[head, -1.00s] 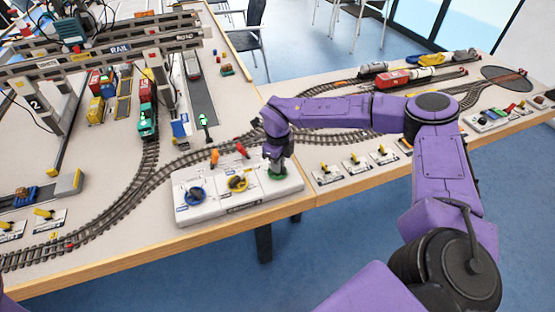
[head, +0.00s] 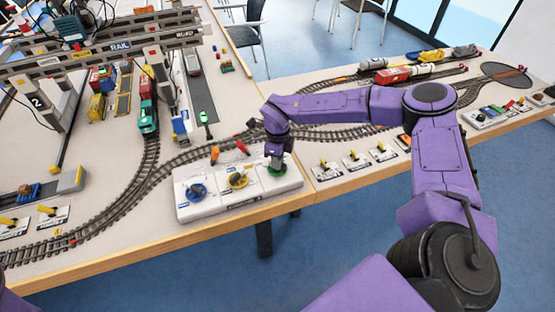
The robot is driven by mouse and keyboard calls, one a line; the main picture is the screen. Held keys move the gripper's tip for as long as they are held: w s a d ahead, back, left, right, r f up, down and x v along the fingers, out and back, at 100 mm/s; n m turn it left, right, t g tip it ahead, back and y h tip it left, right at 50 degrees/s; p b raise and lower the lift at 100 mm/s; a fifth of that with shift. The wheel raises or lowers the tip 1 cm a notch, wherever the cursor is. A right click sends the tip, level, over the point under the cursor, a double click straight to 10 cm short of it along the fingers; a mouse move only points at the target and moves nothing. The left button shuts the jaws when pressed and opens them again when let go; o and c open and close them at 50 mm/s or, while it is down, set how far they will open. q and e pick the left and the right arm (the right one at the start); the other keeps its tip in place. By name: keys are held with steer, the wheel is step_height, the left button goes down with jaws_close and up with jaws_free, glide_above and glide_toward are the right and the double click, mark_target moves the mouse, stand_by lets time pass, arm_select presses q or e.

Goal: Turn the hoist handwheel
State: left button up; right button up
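A white control box (head: 222,204) stands at the table's front edge. It carries a blue handwheel (head: 197,191), a yellow handwheel (head: 238,180) and a green handwheel (head: 279,171) in a row, with an orange lever and a red lever behind them. The labels are too small to read, so I cannot tell which wheel is the hoist one. My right gripper (head: 276,164) points down at the green handwheel, at its hub. The fingers are small and partly hidden, so I cannot tell whether they are shut on it. My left gripper is not in view.
Model gantry cranes (head: 120,47) stand at the upper left over a train (head: 148,112) and a yellow container. Track (head: 150,175) curves behind the box. Several small yellow levers (head: 353,160) sit to its right, below my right forearm. A chair (head: 246,30) stands behind.

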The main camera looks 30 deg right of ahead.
steer(key=shift+o, duration=1.4)
step_height(320, 180, up, 11)
steer(key=b, duration=0.1)
steer(key=shift+f+b, duration=0.15)
steer(key=shift+b, duration=0.2)
